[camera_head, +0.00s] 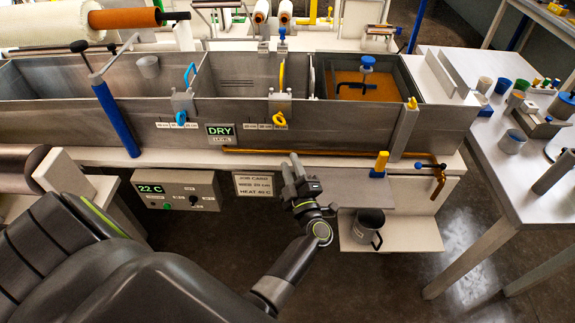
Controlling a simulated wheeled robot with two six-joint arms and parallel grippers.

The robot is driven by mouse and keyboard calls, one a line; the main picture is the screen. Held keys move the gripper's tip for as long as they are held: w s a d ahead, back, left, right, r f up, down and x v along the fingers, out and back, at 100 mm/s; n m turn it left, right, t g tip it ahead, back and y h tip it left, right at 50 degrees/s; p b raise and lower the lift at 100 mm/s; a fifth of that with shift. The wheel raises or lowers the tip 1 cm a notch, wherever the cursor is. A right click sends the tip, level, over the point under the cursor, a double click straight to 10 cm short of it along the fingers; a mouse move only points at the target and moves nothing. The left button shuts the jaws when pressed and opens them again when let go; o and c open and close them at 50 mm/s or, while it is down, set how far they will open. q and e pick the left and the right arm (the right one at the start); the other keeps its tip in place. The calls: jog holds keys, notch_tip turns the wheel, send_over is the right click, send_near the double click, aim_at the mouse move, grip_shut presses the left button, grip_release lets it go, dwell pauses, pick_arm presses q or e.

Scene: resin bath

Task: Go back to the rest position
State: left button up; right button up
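My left gripper (291,165) is in front of the resin bath, near the job card. Its two fingers point up towards the bath wall and stand a little apart, with nothing visible between them. My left arm comes in from the lower left and bends up to it. My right gripper is not in view.
The long metal resin bath (335,117) spans the back, with a DRY display (221,131). A control box (178,190) reads 22 C. A grey mug (367,228) sits on a low white shelf (415,232). A table (488,140) with cups stands right. The floor in front is clear.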

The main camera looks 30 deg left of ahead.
pick_arm(q)
jog(key=s+d+r+m+t+h, duration=0.15)
jog(key=d+m+t+h, duration=0.4)
jog(key=m+h, duration=0.85)
jog(key=s+d+f+m+g+h, duration=0.1)
jog(key=s+f+m+g+h, duration=0.2)
jog(key=s+f+m+g, duration=0.25)
jog(key=s+a+m+g+y, duration=0.15)
jog(key=s+a+g, duration=0.3)
jog(key=s, duration=0.65)
jog(key=s+a+g+y, duration=0.25)
jog(key=s+g, duration=0.25)
jog(key=s, duration=0.7)
notch_tip(320, 180, down, 26)
jog(key=a+g+h, duration=0.1)
jog(key=a+g, duration=0.1)
jog(key=s+d+f+b, duration=0.1)
jog(key=s+f, duration=1.4)
jog(key=f, duration=0.1)
jog(key=shift+d+f+g, duration=0.25)
jog(key=shift+f+g, duration=0.1)
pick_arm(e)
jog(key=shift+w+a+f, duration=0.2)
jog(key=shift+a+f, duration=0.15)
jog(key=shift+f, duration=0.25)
